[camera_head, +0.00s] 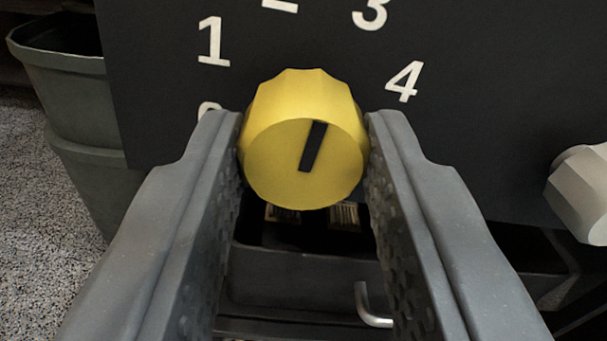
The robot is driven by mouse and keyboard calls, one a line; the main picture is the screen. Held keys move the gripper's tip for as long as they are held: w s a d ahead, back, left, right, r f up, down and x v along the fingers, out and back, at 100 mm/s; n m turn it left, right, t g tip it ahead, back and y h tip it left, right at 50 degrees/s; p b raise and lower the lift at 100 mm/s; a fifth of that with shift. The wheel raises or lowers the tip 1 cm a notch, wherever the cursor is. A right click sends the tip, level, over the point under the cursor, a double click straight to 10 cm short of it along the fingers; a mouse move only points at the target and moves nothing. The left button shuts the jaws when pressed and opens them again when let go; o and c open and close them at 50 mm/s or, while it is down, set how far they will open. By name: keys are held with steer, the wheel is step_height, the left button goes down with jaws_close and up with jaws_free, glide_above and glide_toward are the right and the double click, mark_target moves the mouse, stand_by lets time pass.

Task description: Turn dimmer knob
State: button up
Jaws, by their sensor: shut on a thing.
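The yellow dimmer knob (275,160) sits on a dark panel (480,60) in the middle of the view. Its black pointer mark is near vertical, with its top leaning slightly right, toward the upper part of the dial. White numbers ring the knob: 1 at the upper left, 3 at the upper right and 4 at the right. A number at the top is cut off by the frame, and one at the left is partly hidden by my finger. My gripper (305,150) is shut on the knob, one finger against each side.
A pale grey knob (582,195) sticks out at the right edge. A grey-green bin (75,100) stands at the left on speckled floor. Below the panel is a dark tray-like part (300,275) with a bent metal hook (368,308).

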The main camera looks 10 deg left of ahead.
steer(key=n, duration=0.5)
steer(key=shift+s+a+f+p, duration=0.1)
steer(key=shift+a+f+p, duration=0.15)
steer(key=shift+p, duration=0.1)
steer(key=shift+a, duration=0.1)
steer(key=o, duration=1)
steer(key=shift+r, duration=0.15)
steer(key=shift+d, duration=0.2)
steer(key=shift+s+d+r, duration=0.1)
steer(key=shift+s+d, duration=0.2)
steer(key=shift+s, duration=0.3)
steer(key=p+v, duration=0.3)
steer(key=v, duration=0.9)
steer(key=shift+s, duration=0.25)
